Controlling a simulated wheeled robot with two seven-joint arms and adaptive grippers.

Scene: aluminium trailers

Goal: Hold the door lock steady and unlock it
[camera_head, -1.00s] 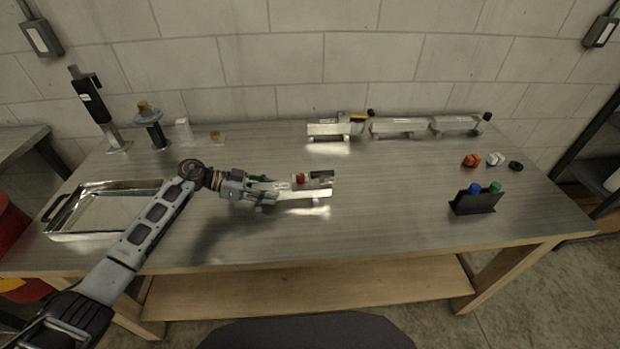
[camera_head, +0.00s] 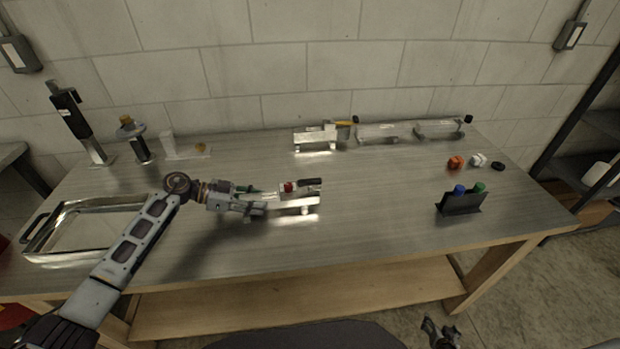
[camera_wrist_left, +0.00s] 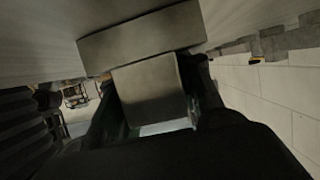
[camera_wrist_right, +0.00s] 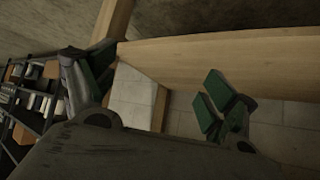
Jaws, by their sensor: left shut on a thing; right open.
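The door lock (camera_head: 300,205) is a small silvery metal block with a red part (camera_head: 289,187) and a dark handle-like piece (camera_head: 311,182) on top. It sits on the metal table left of the middle. My left gripper (camera_head: 264,203) is shut on the lock's left end. In the left wrist view the lock (camera_wrist_left: 150,92) is a grey block between the fingers; its far side is hidden. My right gripper (camera_head: 437,328) shows at the bottom edge of the head view, in front of the table and well away from the lock. In the right wrist view its green-padded fingers (camera_wrist_right: 150,95) are apart and empty.
Other metal lock assemblies (camera_head: 380,133) stand along the back. A dark holder (camera_head: 460,203) with blue and green pieces and several small caps (camera_head: 455,162) lie at the right. A metal tray (camera_head: 85,205) is at the left.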

